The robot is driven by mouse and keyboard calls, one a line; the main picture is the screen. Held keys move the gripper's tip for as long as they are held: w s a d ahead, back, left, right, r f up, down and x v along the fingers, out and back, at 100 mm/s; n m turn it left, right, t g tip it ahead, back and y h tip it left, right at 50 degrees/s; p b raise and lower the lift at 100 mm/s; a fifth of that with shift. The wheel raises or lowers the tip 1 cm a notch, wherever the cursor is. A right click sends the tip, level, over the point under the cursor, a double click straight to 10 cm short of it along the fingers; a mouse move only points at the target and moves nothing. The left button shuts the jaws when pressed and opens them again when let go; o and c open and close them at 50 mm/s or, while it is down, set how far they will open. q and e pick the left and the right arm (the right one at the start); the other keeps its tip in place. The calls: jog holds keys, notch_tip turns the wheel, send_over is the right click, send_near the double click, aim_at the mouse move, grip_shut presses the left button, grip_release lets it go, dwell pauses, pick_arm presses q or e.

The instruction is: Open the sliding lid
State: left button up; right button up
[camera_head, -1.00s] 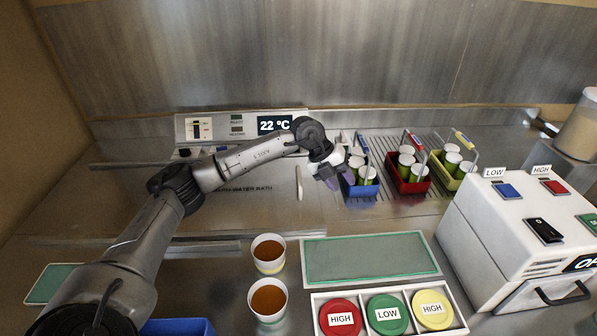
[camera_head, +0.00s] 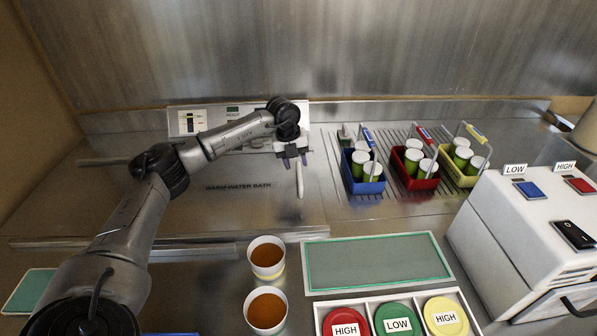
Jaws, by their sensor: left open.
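The sliding lid (camera_head: 235,205) is a flat metal plate marked "WARM WATER BATH" in the counter at centre left. It covers the bath, and no opening shows. A white upright bar handle (camera_head: 299,181) stands near its right end. My left gripper (camera_head: 294,162) is open and empty, fingers pointing down. It appears just above or behind the handle's top; the exact gap cannot be told. My right gripper is not in view.
Blue (camera_head: 363,183), red (camera_head: 414,180) and yellow (camera_head: 464,172) baskets with cups stand on the slatted area right of the lid. Two brown-filled cups (camera_head: 266,258) and a green-edged mat (camera_head: 376,262) lie in front. A white machine (camera_head: 500,240) stands at right.

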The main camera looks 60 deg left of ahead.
aim_at(299, 174)
pick_arm(q)
jog(key=shift+w+d+f, duration=0.1)
jog(key=shift+w+f, duration=0.05)
jog(key=shift+f, duration=0.6)
jog(key=shift+w+d+f, duration=0.1)
jog(key=shift+w+f, duration=0.05)
jog(key=shift+f, duration=0.65)
jog(key=shift+w+d+f, duration=0.1)
jog(key=shift+w+f, duration=0.05)
jog(key=shift+f, duration=0.6)
jog(key=shift+c, duration=0.3)
grip_shut()
